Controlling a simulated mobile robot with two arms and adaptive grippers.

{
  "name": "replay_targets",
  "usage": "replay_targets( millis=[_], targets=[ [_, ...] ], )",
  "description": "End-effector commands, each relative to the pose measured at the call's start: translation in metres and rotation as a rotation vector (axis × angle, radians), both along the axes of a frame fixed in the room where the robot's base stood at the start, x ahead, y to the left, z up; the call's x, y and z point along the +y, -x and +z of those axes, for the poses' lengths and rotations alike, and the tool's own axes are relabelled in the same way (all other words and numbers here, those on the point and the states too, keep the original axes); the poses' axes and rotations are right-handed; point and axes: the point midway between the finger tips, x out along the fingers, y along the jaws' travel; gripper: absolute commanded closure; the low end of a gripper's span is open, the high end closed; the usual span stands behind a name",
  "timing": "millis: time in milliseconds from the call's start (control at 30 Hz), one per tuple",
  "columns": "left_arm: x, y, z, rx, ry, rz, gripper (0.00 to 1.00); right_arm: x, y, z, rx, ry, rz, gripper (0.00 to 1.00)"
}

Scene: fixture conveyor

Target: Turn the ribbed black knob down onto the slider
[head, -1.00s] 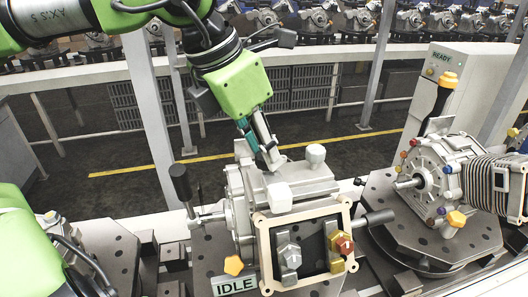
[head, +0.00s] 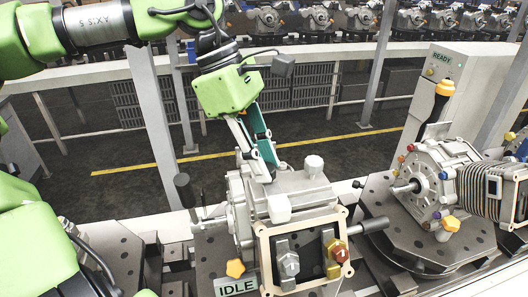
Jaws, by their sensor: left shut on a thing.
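My left gripper (head: 266,172) reaches down from above onto the top of the grey housing (head: 240,215), between its fingers a small dark gap. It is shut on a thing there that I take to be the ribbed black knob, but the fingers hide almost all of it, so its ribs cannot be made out. The slider cannot be told apart from the grey metal under the fingertips. My right gripper is not in view.
White-capped posts (head: 313,166) stand close to the gripper. A second housing (head: 430,175) sits on a fixture plate at right.

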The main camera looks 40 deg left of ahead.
Motion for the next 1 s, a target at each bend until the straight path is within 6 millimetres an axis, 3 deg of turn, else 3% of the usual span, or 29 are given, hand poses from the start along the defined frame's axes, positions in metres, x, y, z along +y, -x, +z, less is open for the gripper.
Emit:
replay_targets(
  millis=[33,500,1000],
  targets=[
    [0.000,-0.003,0.007,-0.010,0.002,-0.040,0.99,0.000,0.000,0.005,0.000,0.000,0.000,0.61],
    [-0.001,-0.006,0.006,-0.015,0.002,-0.436,0.99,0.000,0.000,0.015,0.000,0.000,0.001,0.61],
    [-0.001,-0.007,0.006,-0.017,0.002,-0.607,0.99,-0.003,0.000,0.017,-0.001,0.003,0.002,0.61]
  ],
)
